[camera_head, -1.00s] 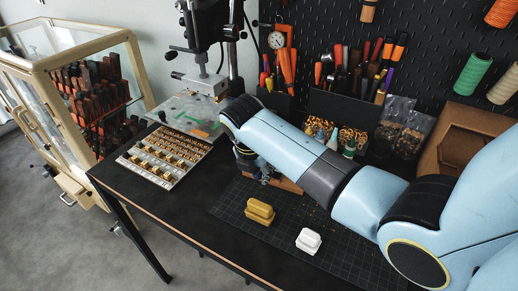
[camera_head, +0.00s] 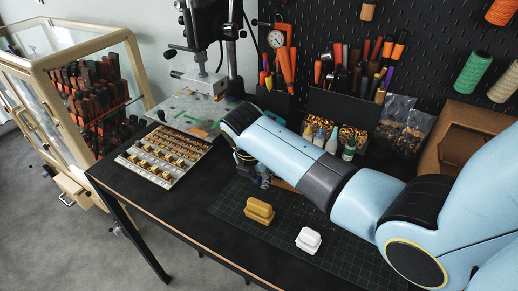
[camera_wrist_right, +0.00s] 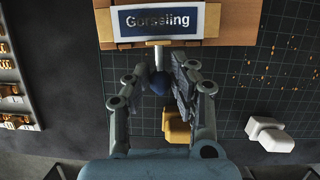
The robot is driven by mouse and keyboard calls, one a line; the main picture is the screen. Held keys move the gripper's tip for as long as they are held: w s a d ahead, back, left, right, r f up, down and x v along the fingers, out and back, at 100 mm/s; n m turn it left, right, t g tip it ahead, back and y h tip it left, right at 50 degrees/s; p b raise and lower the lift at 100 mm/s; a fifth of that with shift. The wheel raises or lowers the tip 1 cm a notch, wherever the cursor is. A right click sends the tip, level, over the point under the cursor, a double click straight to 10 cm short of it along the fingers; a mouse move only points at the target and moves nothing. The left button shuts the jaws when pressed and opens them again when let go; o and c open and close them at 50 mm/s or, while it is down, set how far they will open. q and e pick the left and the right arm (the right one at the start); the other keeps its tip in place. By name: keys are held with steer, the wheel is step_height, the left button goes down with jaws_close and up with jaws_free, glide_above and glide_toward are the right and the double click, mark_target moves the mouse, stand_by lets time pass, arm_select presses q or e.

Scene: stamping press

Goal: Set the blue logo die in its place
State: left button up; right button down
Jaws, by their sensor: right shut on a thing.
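My right gripper (camera_wrist_right: 160,82) is shut on a small dark blue thing (camera_wrist_right: 157,87), which I take to be the blue logo die; the fingers hide much of it. It is close to a wooden block (camera_wrist_right: 222,23) with a blue and white "Gorseling" label (camera_wrist_right: 163,20). I cannot tell whether the die touches the block. In the head view the right gripper (camera_head: 254,170) is mostly behind my right forearm. A yellow die (camera_head: 259,211) and a white die (camera_head: 308,240) stand on the cutting mat (camera_head: 232,214). My left gripper is not in view.
A tray of brass type (camera_head: 163,158) lies at the table's left. The press (camera_head: 207,80) stands behind it. Tool holders (camera_head: 345,110), small bottles (camera_head: 331,139) and plastic bags (camera_head: 400,122) line the back. The mat's front is clear around the two dies.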

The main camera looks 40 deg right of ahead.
steer(key=shift+f, duration=0.45)
steer(key=c, duration=1)
jaws_free()
steer(key=shift+c, duration=0.2)
steer(key=shift+r, duration=0.1)
steer(key=v, duration=1.1)
steer(key=shift+a+r, duration=0.25)
steer(key=shift+r, duration=0.1)
steer(key=shift+s, duration=0.1)
